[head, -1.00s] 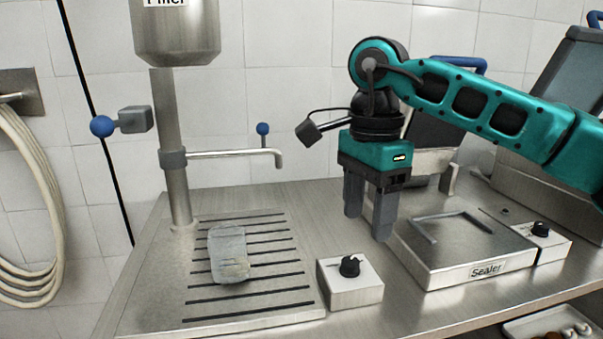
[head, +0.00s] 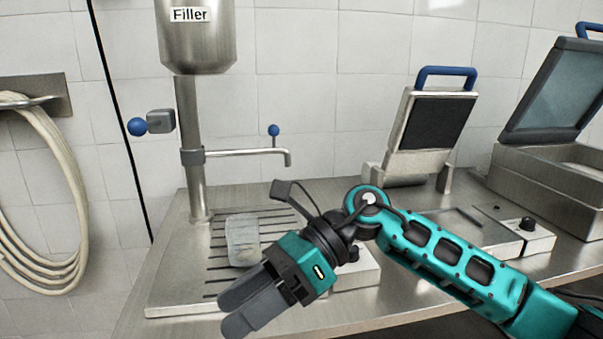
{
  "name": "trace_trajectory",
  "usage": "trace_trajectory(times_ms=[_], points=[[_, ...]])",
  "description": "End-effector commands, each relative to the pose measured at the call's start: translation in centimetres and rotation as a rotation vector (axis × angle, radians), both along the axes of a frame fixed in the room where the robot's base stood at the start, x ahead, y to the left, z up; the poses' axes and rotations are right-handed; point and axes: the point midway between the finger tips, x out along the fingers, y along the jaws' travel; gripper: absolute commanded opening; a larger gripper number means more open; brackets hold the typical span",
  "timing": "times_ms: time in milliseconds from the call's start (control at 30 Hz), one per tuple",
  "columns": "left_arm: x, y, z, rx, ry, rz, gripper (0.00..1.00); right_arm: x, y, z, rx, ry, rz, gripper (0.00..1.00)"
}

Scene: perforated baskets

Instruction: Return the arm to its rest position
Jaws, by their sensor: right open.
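My right gripper (head: 238,310) is at the lower middle of the head view, in front of the steel table's front edge. Its two grey fingers point down and to the left. They are apart with nothing between them. My right arm (head: 450,260) comes in from the right and is bent at the wrist. My left gripper is out of view.
A clear bag or pouch (head: 242,238) lies on the slotted drain tray (head: 180,290) below the filler (head: 195,40). A control box (head: 362,277) with a knob is partly hidden behind my gripper. The sealer with its raised lid (head: 432,120) stands at the right.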

Motion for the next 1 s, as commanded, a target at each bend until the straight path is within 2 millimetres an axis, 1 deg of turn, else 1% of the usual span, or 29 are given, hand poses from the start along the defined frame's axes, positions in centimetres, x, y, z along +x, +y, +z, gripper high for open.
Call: trace_trajectory(times_ms=[33,100,167,233,300,367,467,500,567,600,667,733,767,800,867,900,967,1000], points=[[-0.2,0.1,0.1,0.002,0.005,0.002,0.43,-0.8,0.9,0.4,0.089,0.117,-0.043,0.61],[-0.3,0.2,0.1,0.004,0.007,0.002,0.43,-1.0,1.8,1.4,0.209,0.282,-0.117,0.61],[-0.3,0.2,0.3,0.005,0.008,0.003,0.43,-0.8,2.1,2.2,0.303,0.430,-0.186,0.61],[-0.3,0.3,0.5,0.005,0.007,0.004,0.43,-0.2,2.0,2.9,0.408,0.607,-0.270,0.61],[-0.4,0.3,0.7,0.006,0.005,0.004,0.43,0.8,1.3,3.1,0.504,0.791,-0.356,0.61],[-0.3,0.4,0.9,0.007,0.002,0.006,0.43,2.0,0.4,2.9,0.582,0.951,-0.436,0.61],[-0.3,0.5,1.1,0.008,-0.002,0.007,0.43,4.0,-1.8,1.6,0.701,1.223,-0.570,0.61],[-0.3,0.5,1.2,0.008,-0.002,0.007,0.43,4.7,-2.9,0.7,0.745,1.333,-0.627,0.61],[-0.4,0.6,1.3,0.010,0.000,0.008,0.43,5.8,-4.7,-1.1,0.808,1.500,-0.715,0.61],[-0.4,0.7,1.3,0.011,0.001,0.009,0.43,6.3,-6.0,-2.6,0.849,1.611,-0.772,0.61],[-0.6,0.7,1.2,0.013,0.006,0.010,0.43,6.8,-8.0,-5.1,0.907,1.776,-0.863,0.61],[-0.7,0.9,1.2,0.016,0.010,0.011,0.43,6.8,-10.6,-8.6,0.972,1.969,-0.972,0.61],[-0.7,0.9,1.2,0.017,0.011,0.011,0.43,6.6,-11.6,-10.1,0.998,2.050,-1.019,0.61],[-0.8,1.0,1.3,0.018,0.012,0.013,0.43,6.2,-13.1,-12.4,1.034,2.160,-1.081,0.61],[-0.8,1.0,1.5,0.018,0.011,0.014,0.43,5.0,-15.4,-15.8,1.088,2.320,-1.181,0.61],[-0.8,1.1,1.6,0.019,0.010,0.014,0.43,3.8,-16.8,-18.2,1.121,2.424,-1.249,0.61],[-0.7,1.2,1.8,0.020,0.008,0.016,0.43,1.8,-18.8,-21.4,1.171,2.572,-1.345,0.61],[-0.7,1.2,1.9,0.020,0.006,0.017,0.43,0.3,-20.0,-23.3,-1.129,-2.500,1.322,0.61]])
